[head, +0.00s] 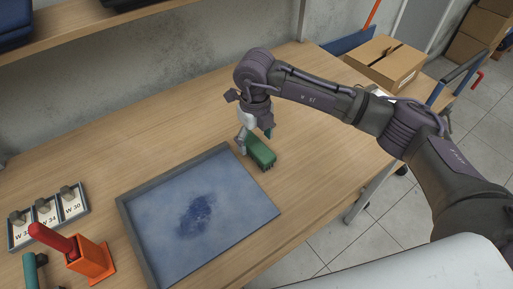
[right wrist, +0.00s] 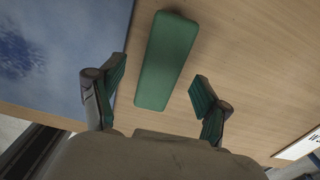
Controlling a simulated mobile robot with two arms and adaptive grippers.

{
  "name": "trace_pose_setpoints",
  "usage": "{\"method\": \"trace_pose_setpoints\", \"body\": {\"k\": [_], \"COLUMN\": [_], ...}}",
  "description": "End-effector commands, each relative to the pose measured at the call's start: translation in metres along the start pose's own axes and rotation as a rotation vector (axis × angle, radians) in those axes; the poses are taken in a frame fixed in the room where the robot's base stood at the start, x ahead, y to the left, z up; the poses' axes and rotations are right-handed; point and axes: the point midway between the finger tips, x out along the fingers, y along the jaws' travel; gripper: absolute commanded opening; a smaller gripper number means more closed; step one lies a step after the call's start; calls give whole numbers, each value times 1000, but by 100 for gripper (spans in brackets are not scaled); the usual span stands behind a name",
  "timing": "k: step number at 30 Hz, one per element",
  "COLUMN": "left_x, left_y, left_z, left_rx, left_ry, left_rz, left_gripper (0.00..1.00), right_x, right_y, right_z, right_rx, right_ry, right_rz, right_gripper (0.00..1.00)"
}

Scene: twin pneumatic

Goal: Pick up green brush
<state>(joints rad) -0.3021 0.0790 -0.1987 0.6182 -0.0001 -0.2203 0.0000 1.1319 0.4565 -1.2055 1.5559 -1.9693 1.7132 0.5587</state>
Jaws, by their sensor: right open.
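The green brush (head: 261,153) lies on the wooden table just right of the blue tray, with dark bristles showing along its lower side. My right gripper (head: 256,134) is above and at the brush in the head view. In the right wrist view the right gripper (right wrist: 158,92) is open, with one green-padded finger on each side of the brush (right wrist: 167,62). The brush's long body runs away from the gripper. My left gripper is not in view.
A grey-rimmed tray (head: 126,217) with a dark blue smudge lies beside the brush. An orange holder with a red handle (head: 90,258) and a rack of labelled blocks (head: 46,219) stand at left. A cardboard box (head: 386,62) is at back right. Table right of the brush is clear.

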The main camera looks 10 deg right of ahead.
Motion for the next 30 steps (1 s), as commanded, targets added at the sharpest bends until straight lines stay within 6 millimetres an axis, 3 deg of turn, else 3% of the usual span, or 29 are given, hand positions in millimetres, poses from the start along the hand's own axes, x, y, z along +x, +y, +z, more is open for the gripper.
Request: {"method": "trace_pose_setpoints", "body": {"k": [3,7,16,28,30], "left_x": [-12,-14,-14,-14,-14], "left_y": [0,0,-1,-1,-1], "left_z": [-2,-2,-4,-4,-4], "left_rx": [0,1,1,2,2], "left_ry": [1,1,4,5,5], "left_rz": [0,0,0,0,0], "left_gripper": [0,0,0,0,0], "right_x": [17,35,41,41,40], "right_y": [-1,-1,-1,-1,-1], "right_z": [-4,-3,-2,-2,-2], "right_rx": [2,2,0,1,1], "right_ry": [7,4,1,1,0], "right_rz": [0,1,0,0,0], "right_gripper": [76,76,76,9,8]}}
